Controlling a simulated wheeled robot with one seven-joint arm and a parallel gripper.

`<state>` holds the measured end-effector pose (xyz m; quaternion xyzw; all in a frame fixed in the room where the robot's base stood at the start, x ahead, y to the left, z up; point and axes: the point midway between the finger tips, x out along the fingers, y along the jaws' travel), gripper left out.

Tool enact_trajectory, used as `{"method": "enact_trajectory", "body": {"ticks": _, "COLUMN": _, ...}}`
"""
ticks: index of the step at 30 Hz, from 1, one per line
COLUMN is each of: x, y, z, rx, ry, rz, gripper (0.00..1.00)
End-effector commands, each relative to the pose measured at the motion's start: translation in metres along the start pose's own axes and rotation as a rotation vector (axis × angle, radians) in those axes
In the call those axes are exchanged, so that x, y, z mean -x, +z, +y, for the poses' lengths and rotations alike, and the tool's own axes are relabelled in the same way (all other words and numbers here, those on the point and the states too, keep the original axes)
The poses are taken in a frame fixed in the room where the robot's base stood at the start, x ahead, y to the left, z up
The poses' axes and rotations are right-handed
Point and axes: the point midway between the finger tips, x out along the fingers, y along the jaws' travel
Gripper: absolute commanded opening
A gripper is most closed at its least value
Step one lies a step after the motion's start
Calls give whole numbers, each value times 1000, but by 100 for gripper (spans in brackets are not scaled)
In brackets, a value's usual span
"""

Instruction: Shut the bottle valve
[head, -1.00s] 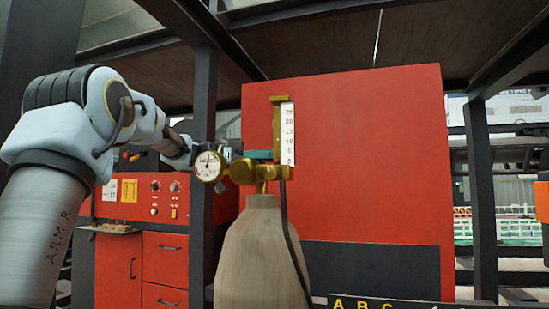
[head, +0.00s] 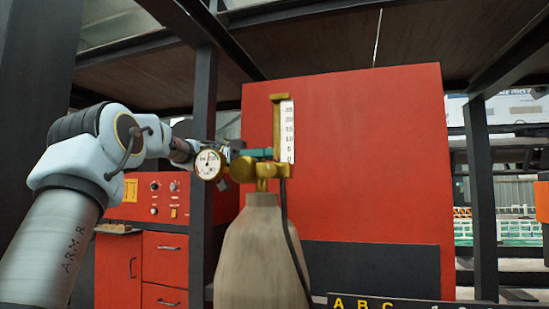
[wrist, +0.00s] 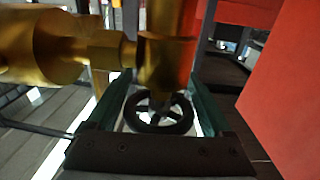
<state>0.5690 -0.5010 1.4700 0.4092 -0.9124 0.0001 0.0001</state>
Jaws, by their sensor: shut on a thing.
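A beige gas bottle (head: 262,255) stands upright with a brass valve (head: 262,172) on top. A round gauge (head: 208,165) is on its left and an upright scale (head: 287,132) rises behind the valve. My gripper (head: 268,153) reaches in from the left, its teal fingers level at the valve, partly hidden behind the gauge and brass body. In the wrist view, a dark spoked handwheel (wrist: 158,113) sits between the two teal fingers of my gripper (wrist: 158,88), below the brass valve body (wrist: 165,62). The gripper is shut on the handwheel.
A red panel (head: 370,160) stands behind the bottle, and a dark post (head: 202,120) stands to its left. A dark hose (head: 292,235) hangs along the bottle. Red drawers and a control box (head: 155,197) are at the left. A lettered strip (head: 375,303) crosses the lower front.

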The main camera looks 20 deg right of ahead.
Motion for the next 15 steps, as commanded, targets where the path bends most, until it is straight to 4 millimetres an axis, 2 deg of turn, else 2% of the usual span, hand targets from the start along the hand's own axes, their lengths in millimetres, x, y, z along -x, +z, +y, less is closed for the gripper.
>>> {"method": "enact_trajectory", "body": {"ticks": 6, "x": 2, "y": -3, "z": 4, "rx": -1, "ry": 187, "rz": 4, "gripper": 29}}
{"method": "enact_trajectory", "body": {"ticks": 15, "x": 4, "y": -5, "z": 9, "rx": -1, "ry": 340, "rz": 5, "gripper": 29}}
